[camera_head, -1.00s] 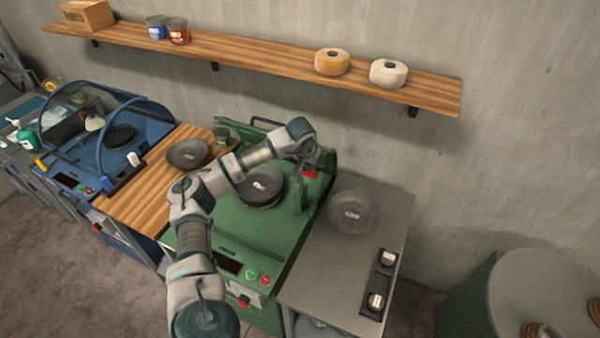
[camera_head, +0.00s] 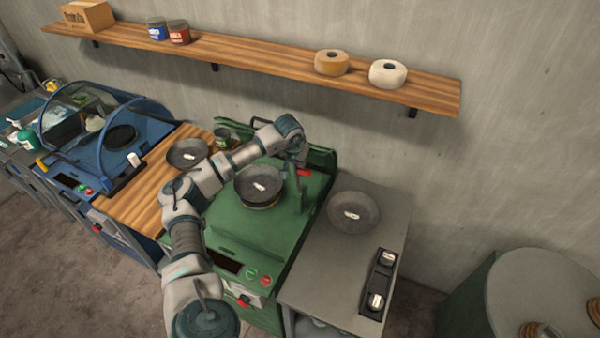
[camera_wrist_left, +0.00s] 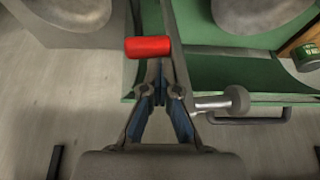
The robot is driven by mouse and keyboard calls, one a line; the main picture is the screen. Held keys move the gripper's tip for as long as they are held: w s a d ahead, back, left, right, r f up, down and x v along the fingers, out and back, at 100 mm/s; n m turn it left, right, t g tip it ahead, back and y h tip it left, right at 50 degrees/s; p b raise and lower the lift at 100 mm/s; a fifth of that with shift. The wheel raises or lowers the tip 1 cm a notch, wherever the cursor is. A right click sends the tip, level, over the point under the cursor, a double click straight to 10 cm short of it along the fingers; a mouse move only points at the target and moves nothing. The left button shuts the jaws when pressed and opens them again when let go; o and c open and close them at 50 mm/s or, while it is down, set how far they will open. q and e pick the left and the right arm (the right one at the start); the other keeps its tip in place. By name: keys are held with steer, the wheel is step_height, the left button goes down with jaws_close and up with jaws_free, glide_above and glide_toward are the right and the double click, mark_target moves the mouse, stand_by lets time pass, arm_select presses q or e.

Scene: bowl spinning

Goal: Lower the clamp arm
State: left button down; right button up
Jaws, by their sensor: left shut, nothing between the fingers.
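The green machine (camera_head: 235,225) stands in the middle of the head view with a dark bowl (camera_head: 260,183) on it. The clamp arm is at its back right, and its red handle (camera_head: 304,172) shows there. In the left wrist view the red handle (camera_wrist_left: 148,47) lies just beyond my fingertips, beside a grey-green bar that runs away from me. My left gripper (camera_head: 299,158) is shut and empty, close to the handle at the machine's back. It also shows in the left wrist view (camera_wrist_left: 160,75). Whether the fingertips touch the bar I cannot tell. My right gripper is out of view.
Another bowl (camera_head: 353,213) sits on the grey table (camera_head: 300,290) at right, and one more (camera_head: 187,153) on the wooden top at left. A blue machine (camera_head: 110,165) stands further left. A wooden shelf (camera_head: 250,66) with tape rolls and cans crosses the wall above.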

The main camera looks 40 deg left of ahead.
arm_select(q)
steer(key=s+a+f+b, duration=0.1)
steer(key=s+a+f, duration=0.1)
steer(key=a, duration=0.4)
steer(key=s+a+f+b, duration=0.1)
steer(key=s+a+f, duration=0.1)
steer(key=a, duration=0.4)
steer(key=shift+a+f+b, duration=0.2)
steer(key=shift+f+b, duration=0.15)
steer(key=shift+f, duration=0.45)
stand_by(0.9)
steer(key=shift+r, duration=0.1)
step_height(320, 180, up, 12)
steer(key=p, duration=1)
steer(key=shift+p, duration=0.4)
